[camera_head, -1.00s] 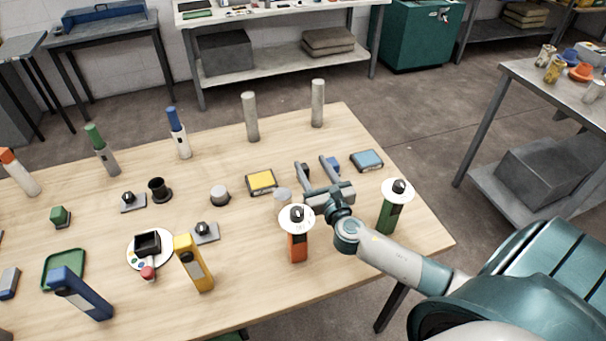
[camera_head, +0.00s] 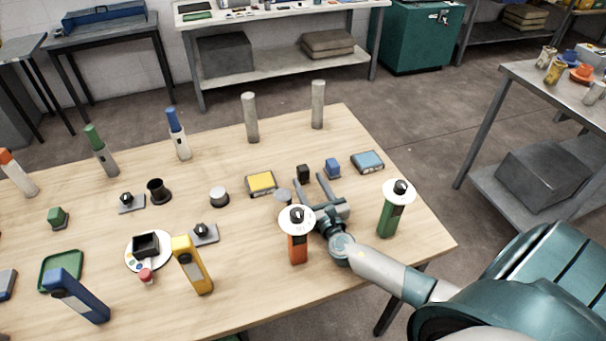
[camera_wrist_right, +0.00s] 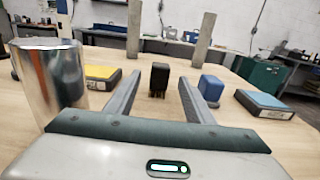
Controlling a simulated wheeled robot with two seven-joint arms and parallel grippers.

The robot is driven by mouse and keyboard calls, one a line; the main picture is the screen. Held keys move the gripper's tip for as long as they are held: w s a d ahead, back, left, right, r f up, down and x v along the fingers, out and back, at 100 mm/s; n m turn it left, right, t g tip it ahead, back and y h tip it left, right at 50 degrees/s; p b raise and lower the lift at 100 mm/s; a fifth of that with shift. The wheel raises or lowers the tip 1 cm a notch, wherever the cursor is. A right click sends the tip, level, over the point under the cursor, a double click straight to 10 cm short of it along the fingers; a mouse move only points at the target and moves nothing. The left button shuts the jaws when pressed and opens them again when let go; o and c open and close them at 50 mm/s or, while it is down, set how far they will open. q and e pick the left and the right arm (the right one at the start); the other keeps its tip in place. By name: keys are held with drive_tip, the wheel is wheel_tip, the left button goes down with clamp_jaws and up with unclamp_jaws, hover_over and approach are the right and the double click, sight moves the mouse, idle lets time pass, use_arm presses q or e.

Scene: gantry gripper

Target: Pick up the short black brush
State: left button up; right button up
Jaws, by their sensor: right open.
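The short black brush (camera_head: 303,173) stands upright on the wooden table, beyond my right gripper. In the right wrist view the black brush (camera_wrist_right: 159,78) has its dark bristles down and appears centred between the finger tips, a little ahead of them. My right gripper (camera_head: 310,180) is open and empty, low over the table, with its fingers pointing at the brush. A short blue brush (camera_head: 333,168) stands just right of the black one; it also shows in the wrist view (camera_wrist_right: 211,88). My left gripper is not in view.
A yellow-topped box (camera_head: 261,183) is left of the brush and a blue-topped box (camera_head: 367,161) right. A shiny metal cylinder (camera_wrist_right: 50,80) is close left of my gripper. An orange post with a white disc (camera_head: 298,245) and a green one (camera_head: 390,215) flank my right arm.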

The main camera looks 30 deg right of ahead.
sight(305, 175)
drive_tip(key=shift+w+d+r, duration=0.1)
drive_tip(key=shift+w+r, duration=0.05)
drive_tip(key=shift+w, duration=0.3)
drive_tip(key=shift+p+x, duration=0.45)
drive_tip(key=shift+x, duration=1.95)
drive_tip(key=c, duration=1.1)
